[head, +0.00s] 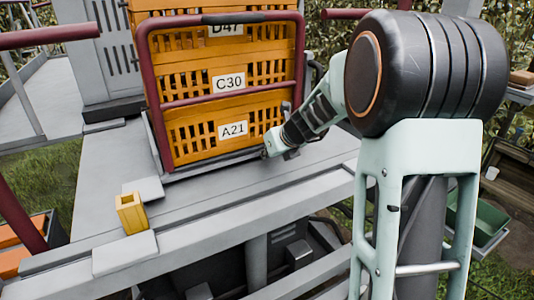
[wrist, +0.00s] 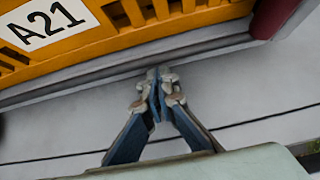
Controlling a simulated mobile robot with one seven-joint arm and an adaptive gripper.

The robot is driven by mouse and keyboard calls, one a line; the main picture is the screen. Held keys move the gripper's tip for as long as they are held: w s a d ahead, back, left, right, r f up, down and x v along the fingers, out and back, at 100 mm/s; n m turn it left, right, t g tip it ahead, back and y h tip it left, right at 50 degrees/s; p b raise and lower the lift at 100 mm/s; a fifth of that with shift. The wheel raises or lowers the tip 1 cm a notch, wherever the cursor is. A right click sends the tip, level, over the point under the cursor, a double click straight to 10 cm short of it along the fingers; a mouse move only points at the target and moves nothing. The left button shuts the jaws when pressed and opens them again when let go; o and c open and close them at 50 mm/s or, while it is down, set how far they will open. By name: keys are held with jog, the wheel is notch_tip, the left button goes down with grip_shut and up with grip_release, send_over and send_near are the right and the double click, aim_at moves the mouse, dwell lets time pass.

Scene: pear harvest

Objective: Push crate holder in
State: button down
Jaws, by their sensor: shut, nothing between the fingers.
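The crate holder (head: 150,82) is a dark red tube frame with a black grip on its top bar, standing on a grey platform. It holds stacked orange crates labelled D47, C30 and A21 (head: 187,141). My gripper (head: 270,147) is at the lower right front of the holder, low over the platform. In the wrist view my gripper (wrist: 158,80) is shut and empty, its tips close to the grey base rail (wrist: 110,77) under the A21 crate (wrist: 95,32). I cannot tell whether the tips touch the rail. The holder's red post (wrist: 268,18) shows at the upper right there.
A small yellow block-like box (head: 131,213) sits on the platform (head: 100,185) at the front left. A red rail (head: 45,37) crosses the upper left. A green bin (head: 470,215) stands at the right. The platform in front of the holder is mostly clear.

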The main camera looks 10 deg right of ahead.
jog(key=shift+w+r, duration=0.15)
jog(key=shift+r, duration=0.1)
dwell(0.4)
